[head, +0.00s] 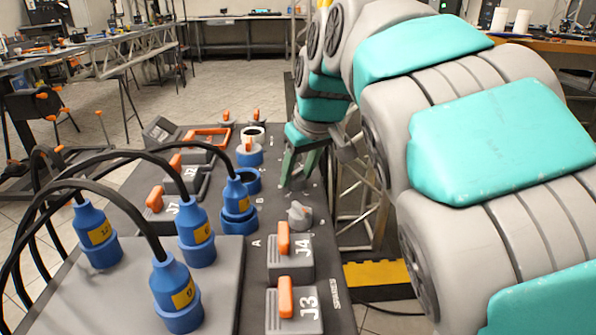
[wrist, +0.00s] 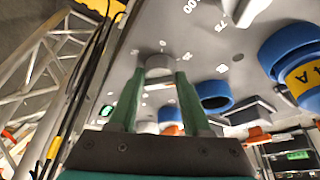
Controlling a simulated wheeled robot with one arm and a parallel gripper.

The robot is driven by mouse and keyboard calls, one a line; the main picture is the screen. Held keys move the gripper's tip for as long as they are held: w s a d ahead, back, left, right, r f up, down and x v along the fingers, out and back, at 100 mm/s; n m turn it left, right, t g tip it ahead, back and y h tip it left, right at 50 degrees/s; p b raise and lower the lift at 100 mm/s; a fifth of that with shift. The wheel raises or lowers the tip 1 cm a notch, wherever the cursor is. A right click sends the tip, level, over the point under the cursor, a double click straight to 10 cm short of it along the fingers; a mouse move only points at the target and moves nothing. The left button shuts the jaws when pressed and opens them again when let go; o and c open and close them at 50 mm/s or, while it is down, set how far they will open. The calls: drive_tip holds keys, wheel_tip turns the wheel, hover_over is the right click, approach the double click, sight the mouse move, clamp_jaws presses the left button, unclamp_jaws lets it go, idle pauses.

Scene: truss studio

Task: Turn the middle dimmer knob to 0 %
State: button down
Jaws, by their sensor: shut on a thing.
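A slanted grey panel (head: 262,195) carries the dimmer knobs. My gripper (head: 298,178) reaches down onto the panel behind the near grey knob (head: 299,214). In the wrist view my gripper's green fingers (wrist: 160,76) are shut on a grey knob (wrist: 158,64), one finger on each side; it looks like the middle one. In the head view the fingers hide this knob. The near knob shows at the top of the wrist view (wrist: 248,10), with 75 and 100 printed beside it. More grey knob-like parts show between the fingers, farther along the panel. The held knob's pointer and setting are not readable.
Blue plugs (head: 196,232) with black cables crowd the panel's left side. Orange-handled switches J4 (head: 290,250) and J3 (head: 294,305) stand in front. An open blue socket (wrist: 213,95) lies beside the fingers. A metal truss stands right of the panel.

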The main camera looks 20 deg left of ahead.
drive_tip(key=shift+f+b, duration=0.15)
drive_tip(key=shift+b, duration=0.25)
drive_tip(key=shift+n+b, duration=0.3)
drive_tip(key=shift+n, duration=0.1)
drive_tip(key=n+b, duration=0.1)
drive_tip(key=b, duration=0.1)
drive_tip(key=n+g+b, duration=0.1)
drive_tip(key=shift+w+f+n+y+b, duration=0.2)
drive_tip(key=shift+n+y+b, duration=0.1)
drive_tip(key=shift+n+b, duration=0.1)
drive_tip(key=shift+r+n+g+b, duration=0.15)
drive_tip(key=shift+n+g+b, duration=0.45)
drive_tip(key=shift+n, duration=0.3)
drive_tip(key=shift+r+n+g, duration=0.25)
drive_tip(key=shift+n+g, duration=0.05)
drive_tip(key=shift+n, duration=0.6)
drive_tip(key=shift+w+r+n+g+p, duration=0.15)
drive_tip(key=shift+n+g+p, duration=0.35)
drive_tip(key=shift+n+p, duration=0.75)
drive_tip(key=shift+n+g+p, duration=0.3)
drive_tip(key=shift+n+p, duration=0.55)
drive_tip(key=shift+p, duration=0.15)
drive_tip(key=shift+n+p, duration=0.3)
drive_tip(key=shift+p, duration=0.05)
